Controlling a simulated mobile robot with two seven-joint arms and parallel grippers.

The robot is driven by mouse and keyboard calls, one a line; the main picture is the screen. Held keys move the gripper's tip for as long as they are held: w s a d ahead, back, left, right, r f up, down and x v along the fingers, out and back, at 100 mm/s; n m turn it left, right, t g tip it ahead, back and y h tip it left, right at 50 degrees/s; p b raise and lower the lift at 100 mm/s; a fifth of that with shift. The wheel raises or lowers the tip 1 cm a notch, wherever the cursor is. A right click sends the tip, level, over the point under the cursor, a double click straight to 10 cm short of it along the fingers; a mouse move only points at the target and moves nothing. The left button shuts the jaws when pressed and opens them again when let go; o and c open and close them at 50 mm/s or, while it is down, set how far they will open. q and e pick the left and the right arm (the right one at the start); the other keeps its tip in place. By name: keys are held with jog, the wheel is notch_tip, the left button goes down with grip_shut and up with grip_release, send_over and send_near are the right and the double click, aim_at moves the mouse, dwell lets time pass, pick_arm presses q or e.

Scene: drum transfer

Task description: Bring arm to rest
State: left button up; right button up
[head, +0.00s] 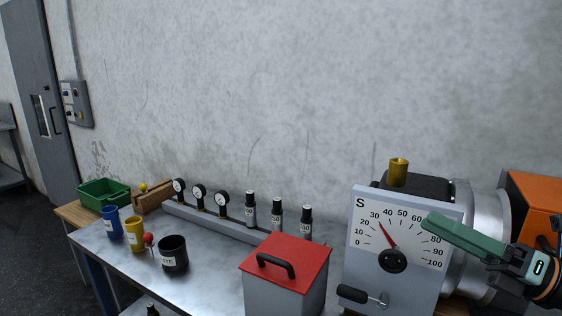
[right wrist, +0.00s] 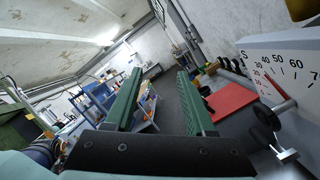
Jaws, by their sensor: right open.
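My right gripper (head: 430,220) reaches in from the right edge in the head view, its green fingers in front of the dial panel (head: 362,262). The right wrist view shows its two green fingers apart (right wrist: 159,72) with nothing between them. A metal drum (head: 484,215) lies behind the panel, partly hidden by my gripper. My left gripper is in neither view.
A grey box with a red lid (head: 305,262) stands left of the panel. The metal bench (head: 215,262) holds blue (head: 112,222), yellow (head: 134,234) and black (head: 174,254) cups, gauges (head: 199,192) and labelled bottles (head: 277,215). A green crate (head: 104,193) sits far left. An orange block (head: 535,200) is right.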

jog(key=w+d+f+m+t+h, duration=0.2)
jog(key=d+f+m+t+h, duration=0.15)
jog(key=m+h, duration=0.45)
jog(key=w+d+f+m+t+h, duration=0.2)
jog(key=f+m+t+h, duration=0.3)
jog(key=m, duration=0.7)
jog(key=s+d+f+m+g+h, duration=0.25)
jog(key=f+m+g+h, duration=0.35)
jog(key=f+m, duration=0.6)
jog(key=s+a+f+m+g+y, duration=0.2)
jog(key=s+a+f+g, duration=0.4)
jog(key=s+f, duration=0.45)
jog(key=s+a+f+m+g+y, duration=0.1)
jog(key=s+a+f+m+g, duration=0.1)
jog(key=s+a+f+g, duration=0.65)
notch_tip(320, 180, down, 11)
jog(key=w+a+t+y, duration=0.2)
jog(key=t, duration=0.6)
jog(key=shift+a, duration=0.15)
